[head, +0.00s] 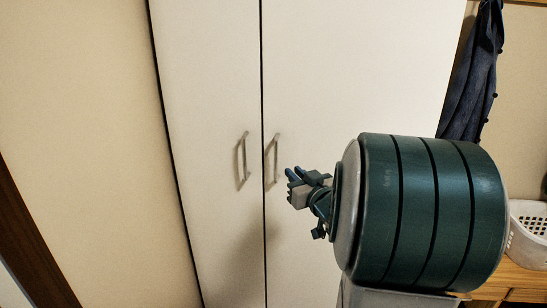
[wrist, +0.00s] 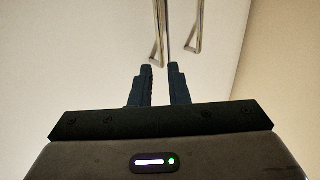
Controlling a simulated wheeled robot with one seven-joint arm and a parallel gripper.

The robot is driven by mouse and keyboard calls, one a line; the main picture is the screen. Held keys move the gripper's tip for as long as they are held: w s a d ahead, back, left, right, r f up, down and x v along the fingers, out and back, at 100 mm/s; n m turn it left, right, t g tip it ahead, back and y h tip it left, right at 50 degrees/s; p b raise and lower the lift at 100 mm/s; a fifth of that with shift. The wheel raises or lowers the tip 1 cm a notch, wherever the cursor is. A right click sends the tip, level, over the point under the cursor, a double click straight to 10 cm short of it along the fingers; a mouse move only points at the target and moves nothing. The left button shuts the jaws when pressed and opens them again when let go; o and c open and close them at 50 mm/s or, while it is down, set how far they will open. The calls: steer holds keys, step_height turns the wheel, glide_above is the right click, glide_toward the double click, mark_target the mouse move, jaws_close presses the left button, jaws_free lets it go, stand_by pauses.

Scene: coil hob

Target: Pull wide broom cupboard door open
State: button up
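The wide broom cupboard door (head: 360,80) is a plain off-white panel, flush with the narrower door to its left. Its upright metal bar handle (head: 276,158) is beside the dark seam between the doors. My gripper (head: 289,177) is just right of the handle's lower part in the head view. In the wrist view my gripper (wrist: 162,68) has its two dark fingers apart, with a narrow empty gap. The wide door's handle (wrist: 157,30) ends just beyond the fingertips there. I see no clear contact.
The narrow door (head: 205,80) has a matching handle (head: 241,160), also visible in the wrist view (wrist: 197,30). A beige wall (head: 90,120) stands at left. A dark blue garment (head: 475,80) hangs at right, above a white basket (head: 527,235) on a wooden surface.

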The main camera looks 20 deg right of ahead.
steer(key=w, duration=1.2)
steer(key=shift+w, duration=0.2)
jaws_close()
